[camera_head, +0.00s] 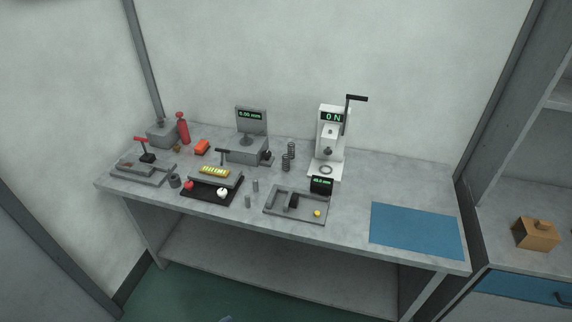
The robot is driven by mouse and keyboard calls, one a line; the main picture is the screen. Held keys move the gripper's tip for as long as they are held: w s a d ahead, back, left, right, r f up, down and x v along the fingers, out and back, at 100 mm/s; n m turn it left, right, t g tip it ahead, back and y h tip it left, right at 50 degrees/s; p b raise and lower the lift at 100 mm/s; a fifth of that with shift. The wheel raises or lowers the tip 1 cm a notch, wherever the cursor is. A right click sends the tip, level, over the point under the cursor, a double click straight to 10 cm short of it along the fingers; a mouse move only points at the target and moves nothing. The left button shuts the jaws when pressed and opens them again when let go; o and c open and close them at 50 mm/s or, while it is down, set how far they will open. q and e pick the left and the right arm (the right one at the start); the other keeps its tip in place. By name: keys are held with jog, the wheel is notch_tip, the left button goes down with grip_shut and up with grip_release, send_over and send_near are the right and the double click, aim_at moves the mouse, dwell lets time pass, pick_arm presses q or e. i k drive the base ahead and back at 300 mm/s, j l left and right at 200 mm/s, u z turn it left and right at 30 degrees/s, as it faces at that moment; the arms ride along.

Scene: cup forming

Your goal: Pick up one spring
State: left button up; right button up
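Two dark coil springs stand upright on the grey workbench (340,190). The back spring (292,149) and the front spring (286,163) stand close together, between the grey display unit and the white press. Neither gripper is recognisable in the head view. A small pale blue shape (226,319) shows at the bottom edge, too little of it to identify.
The grey display unit (248,147) is left of the springs and the white press (331,150) with a black lever is right. In front are a grey tray (280,209) and small cylinders (255,185). The blue mat (416,230) at right is empty.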

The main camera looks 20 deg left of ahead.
aim_at(288, 158)
jog(key=i+j, duration=0.25)
jog(key=j, duration=0.15)
jog(key=i+j, duration=0.2)
jog(key=j, duration=0.25)
jog(key=i+j, duration=0.25)
jog(key=j, duration=0.15)
jog(key=i+j, duration=0.2)
jog(key=j, duration=0.25)
jog(key=i+j+u, duration=0.1)
jog(key=i+j, duration=0.15)
jog(key=j, duration=0.15)
jog(key=i+j, duration=0.25)
jog(key=j, duration=0.2)
